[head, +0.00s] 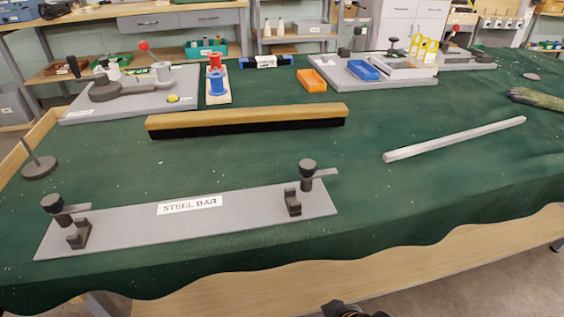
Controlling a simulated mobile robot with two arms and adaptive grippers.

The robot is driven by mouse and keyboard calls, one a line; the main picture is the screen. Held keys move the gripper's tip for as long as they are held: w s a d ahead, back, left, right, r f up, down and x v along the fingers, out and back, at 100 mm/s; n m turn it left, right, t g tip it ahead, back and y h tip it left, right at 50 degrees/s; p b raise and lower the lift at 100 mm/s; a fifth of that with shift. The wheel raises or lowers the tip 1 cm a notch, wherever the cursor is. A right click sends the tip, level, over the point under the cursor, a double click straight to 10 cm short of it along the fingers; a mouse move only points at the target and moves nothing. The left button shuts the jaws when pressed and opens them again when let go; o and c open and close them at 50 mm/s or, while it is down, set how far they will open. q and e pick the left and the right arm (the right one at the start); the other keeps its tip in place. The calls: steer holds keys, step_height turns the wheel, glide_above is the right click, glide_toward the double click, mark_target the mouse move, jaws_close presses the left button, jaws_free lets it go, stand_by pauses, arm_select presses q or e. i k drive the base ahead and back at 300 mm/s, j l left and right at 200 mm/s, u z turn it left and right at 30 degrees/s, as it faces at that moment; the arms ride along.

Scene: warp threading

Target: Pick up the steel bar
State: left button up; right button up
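The steel bar (455,139) is a long, light grey square bar. It lies flat and slanted on the green cloth at the right of the head view, with nothing touching it. A grey plate labelled STEEL BAR (130,230) lies at the front left, with a dark clamp and cradle near each end; both cradles are empty. A small dark piece, seemingly the tip of my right gripper (350,310), shows at the bottom edge, well short of the bar. Its fingers are cut off by the frame. My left gripper is not in view.
A wooden brush (247,116) with dark bristles lies left of the bar. A grey fixture board (135,95), an orange tray (311,80) and another board (375,80) stand behind. A dark spindle (38,167) stands at left. The cloth around the bar is clear.

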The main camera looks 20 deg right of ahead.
mark_target(457, 136)
steer(key=z, duration=1.75)
steer(key=i+l, duration=0.1)
steer(key=l, duration=0.2)
steer(key=i+l+u, duration=0.15)
steer(key=l, duration=0.45)
steer(key=i+u, duration=0.05)
steer(key=i, duration=0.05)
